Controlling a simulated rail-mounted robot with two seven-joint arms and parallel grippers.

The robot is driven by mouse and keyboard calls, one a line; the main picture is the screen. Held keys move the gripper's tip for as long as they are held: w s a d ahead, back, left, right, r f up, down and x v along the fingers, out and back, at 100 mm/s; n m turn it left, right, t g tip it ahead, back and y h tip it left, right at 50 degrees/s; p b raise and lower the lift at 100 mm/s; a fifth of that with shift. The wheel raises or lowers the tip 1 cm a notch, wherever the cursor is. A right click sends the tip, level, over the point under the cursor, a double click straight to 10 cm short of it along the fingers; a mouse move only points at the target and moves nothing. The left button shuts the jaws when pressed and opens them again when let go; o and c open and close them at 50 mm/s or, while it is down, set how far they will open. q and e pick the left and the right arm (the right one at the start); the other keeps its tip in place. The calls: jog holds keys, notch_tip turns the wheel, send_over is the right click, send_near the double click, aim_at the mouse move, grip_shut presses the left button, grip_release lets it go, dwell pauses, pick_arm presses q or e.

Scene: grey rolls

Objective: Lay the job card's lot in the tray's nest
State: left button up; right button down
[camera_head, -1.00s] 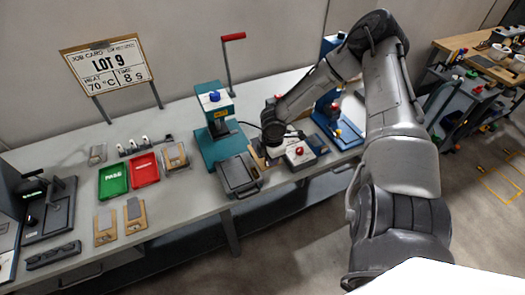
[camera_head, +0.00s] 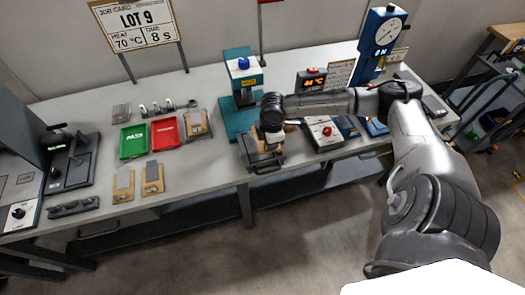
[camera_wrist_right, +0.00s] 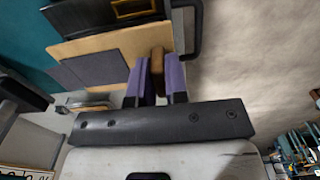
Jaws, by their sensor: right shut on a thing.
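The job card (camera_head: 140,22) reads LOT 9, heat 70 °C, time 8 s. My right gripper (camera_head: 272,136) is over the dark tray (camera_head: 265,167) in front of the teal press. In the right wrist view my gripper (camera_wrist_right: 160,82) is shut on the brown tab of a wooden board (camera_wrist_right: 115,45) bearing a grey sheet (camera_wrist_right: 90,70). The dark tray (camera_wrist_right: 75,18) is just beyond the board; whether they touch cannot be told. The tray's nest is largely hidden by my arm in the head view. My left gripper is out of view.
The teal press (camera_head: 240,100) stands behind the tray. Green (camera_head: 133,141) and red (camera_head: 165,133) trays lie left, with wooden boards bearing grey sheets (camera_head: 152,178) in front. A unit with a red button (camera_head: 325,132) stands right. The bench's front edge is close.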

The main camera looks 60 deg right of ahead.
aim_at(262, 146)
jog(key=w, duration=0.1)
jog(key=w+f, duration=0.1)
jog(key=w, duration=0.1)
jog(key=shift+a+f, duration=0.3)
jog(key=shift+f, duration=0.05)
jog(key=shift+f+b, duration=0.6)
jog(key=shift+f, duration=1.45)
jog(key=shift+f, duration=0.1)
jog(key=c, duration=1.1)
grip_release()
